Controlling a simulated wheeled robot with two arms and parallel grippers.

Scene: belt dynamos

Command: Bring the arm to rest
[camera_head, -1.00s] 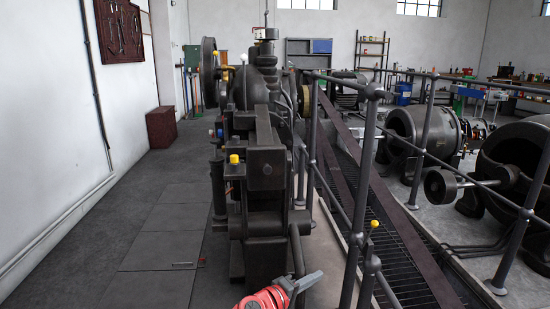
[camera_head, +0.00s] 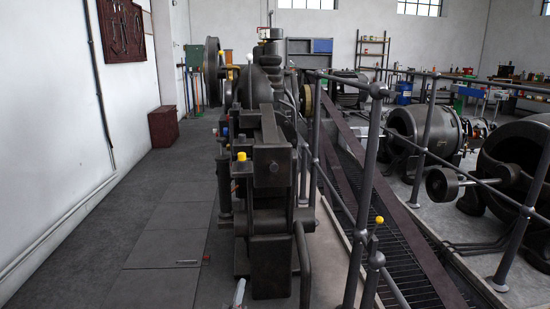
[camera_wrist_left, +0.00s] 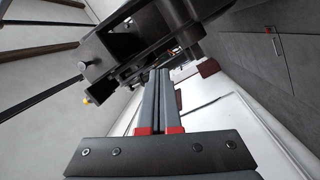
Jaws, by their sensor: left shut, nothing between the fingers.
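My left gripper (camera_head: 239,292) barely shows at the bottom edge of the head view, as a pale tip low in front of the dark machine (camera_head: 268,215). In the left wrist view the two grey fingers of my left gripper (camera_wrist_left: 161,74) lie together with red parts at their base. They are shut with nothing between them. The dark machine (camera_wrist_left: 130,45) fills the upper middle of that view, close to the fingertips; I cannot tell the exact gap. The rest of the left arm is hidden below the head view. My right gripper is not in view.
A grey railing (camera_head: 362,200) with a yellow knob (camera_head: 379,220) runs along the right of the machine, beside a dark grating (camera_head: 385,255). Large dynamos (camera_head: 425,135) stand beyond.

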